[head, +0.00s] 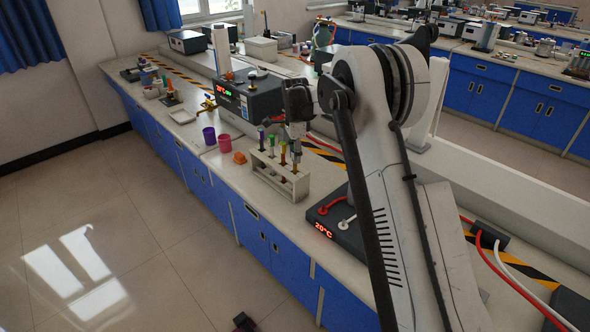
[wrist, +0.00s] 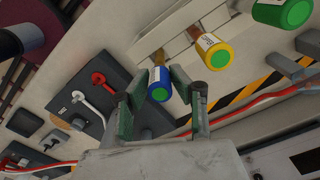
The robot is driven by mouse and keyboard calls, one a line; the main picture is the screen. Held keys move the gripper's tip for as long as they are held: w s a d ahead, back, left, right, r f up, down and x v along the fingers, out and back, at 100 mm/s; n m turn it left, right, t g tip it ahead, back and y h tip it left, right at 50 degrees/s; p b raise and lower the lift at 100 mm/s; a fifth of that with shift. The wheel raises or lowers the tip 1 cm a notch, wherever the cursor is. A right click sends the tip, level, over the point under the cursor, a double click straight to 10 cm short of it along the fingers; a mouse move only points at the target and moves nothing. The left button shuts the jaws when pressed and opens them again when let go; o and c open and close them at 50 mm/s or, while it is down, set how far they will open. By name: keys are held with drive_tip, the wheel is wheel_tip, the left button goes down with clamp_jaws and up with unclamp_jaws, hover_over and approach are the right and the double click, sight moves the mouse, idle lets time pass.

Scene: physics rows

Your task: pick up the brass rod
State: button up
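I cannot pick out the brass rod with certainty. A small brass-coloured piece (head: 208,104) lies on the bench left of the digital instrument in the head view; its shape is unclear. My gripper (head: 296,138) is above the right end of a white tube rack (head: 268,184) holding several tubes with coloured tops. In the wrist view my gripper (wrist: 164,78) is open, with its fingers apart. A blue-banded tube (wrist: 158,84) with a green end shows between the fingertips; contact is not clear. A yellow-banded tube (wrist: 212,48) and a green-banded tube (wrist: 282,12) are beyond it.
The digital instrument (head: 262,98) is behind. Red and white cables (head: 500,262) cross the right.

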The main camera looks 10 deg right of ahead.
clamp_jaws()
wheel_tip(320, 180, up, 18)
drive_tip(key=b, duration=0.1)
idle(0.6)
drive_tip(key=shift+o, duration=1.7)
unclamp_jaws()
clamp_jaws()
